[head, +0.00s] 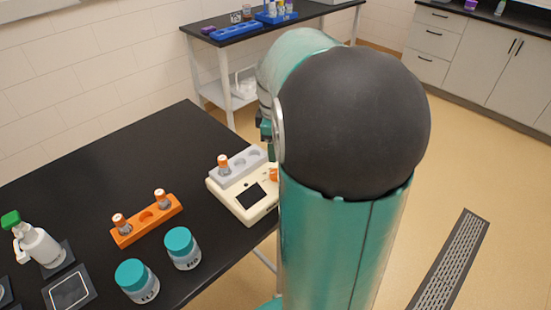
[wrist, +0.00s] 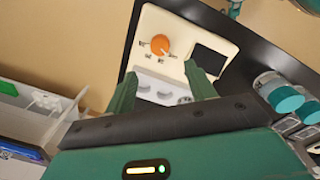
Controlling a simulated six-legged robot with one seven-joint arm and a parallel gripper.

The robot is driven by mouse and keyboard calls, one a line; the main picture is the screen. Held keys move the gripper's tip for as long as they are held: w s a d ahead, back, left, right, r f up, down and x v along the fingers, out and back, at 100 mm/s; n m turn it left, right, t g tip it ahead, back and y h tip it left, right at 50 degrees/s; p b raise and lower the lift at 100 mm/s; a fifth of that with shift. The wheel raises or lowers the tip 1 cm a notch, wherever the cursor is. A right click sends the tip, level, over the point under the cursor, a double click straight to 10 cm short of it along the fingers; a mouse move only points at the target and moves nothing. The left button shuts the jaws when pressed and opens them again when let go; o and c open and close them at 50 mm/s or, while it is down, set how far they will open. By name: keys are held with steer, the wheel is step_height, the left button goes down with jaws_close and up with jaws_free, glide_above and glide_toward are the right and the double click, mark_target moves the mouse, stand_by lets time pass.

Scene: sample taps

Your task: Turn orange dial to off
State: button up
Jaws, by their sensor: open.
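The orange dial (wrist: 160,44) sits on the cream face of a device (wrist: 182,20) in the wrist view, with small marks around its left and lower sides. Their wording is too small to read. In the head view the dial (head: 273,174) shows only partly, beside my arm, on the cream device (head: 228,200). My gripper (wrist: 160,88) is open and empty in the wrist view. Its two green fingers stand apart below the dial in the picture, over the device's grey holder. In the head view my arm hides most of the gripper.
The device has a dark screen (wrist: 208,58) and a grey holder (head: 239,165) with one orange-capped vial (head: 223,164). An orange rack (head: 147,222) with two vials, two teal-lidded jars (head: 182,249) and a spray bottle (head: 38,245) stand on the black table (head: 90,180).

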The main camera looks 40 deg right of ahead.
steer(key=shift+a+r, duration=0.1)
steer(key=shift+r, duration=1.85)
